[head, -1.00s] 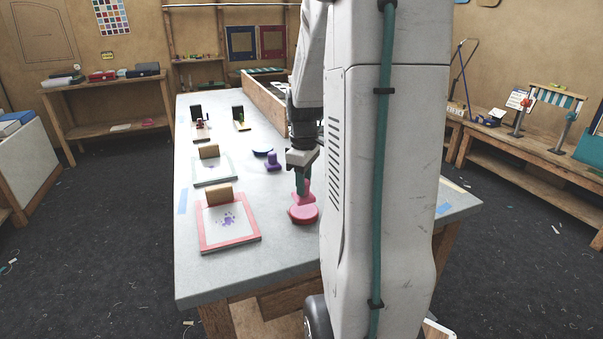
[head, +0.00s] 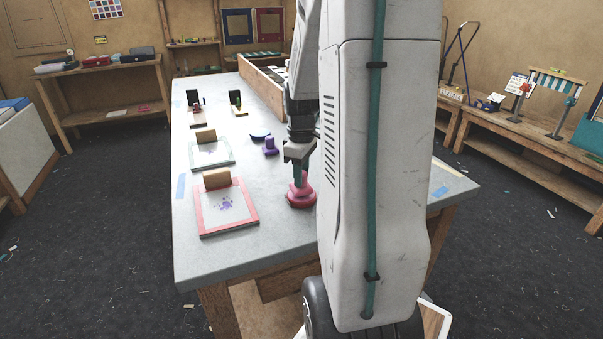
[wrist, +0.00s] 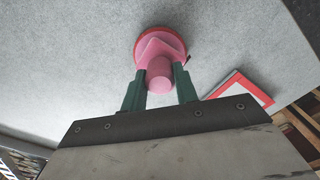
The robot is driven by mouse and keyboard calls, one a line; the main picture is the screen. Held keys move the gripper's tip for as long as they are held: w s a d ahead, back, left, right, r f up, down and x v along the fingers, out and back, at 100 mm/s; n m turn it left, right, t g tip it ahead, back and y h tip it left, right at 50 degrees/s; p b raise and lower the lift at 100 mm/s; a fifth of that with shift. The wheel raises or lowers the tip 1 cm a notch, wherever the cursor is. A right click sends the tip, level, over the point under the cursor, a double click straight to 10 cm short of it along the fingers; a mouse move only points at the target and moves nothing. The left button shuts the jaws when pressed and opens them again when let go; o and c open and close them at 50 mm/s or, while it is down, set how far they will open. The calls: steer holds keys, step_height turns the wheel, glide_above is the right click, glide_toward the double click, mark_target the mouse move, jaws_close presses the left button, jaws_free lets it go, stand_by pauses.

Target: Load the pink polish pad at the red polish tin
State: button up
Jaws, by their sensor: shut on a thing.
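The pink polish pad (head: 298,189) has a knob-like handle, and my gripper (head: 299,174) is shut on that handle from above. In the wrist view the pad (wrist: 163,47) points away from my gripper (wrist: 159,70), with the handle between the two green fingers. The red polish tin (head: 301,202) is a low round thing on the table, directly under the pad. Its red rim (wrist: 159,30) shows around the pad in the wrist view. The pad overlaps the tin; I cannot tell whether it touches the bottom.
A red-framed screen (head: 200,222) with a purple print lies left of the tin. A pale green-framed screen (head: 192,160) lies behind it. A purple pad (head: 270,147) and a blue tin (head: 260,136) stand farther back. The grey table's (head: 250,258) front is clear.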

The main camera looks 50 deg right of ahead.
steer(key=shift+f, duration=0.55)
stand_by(1.4)
steer(key=shift+r, duration=0.1)
steer(key=shift+r, duration=3.45)
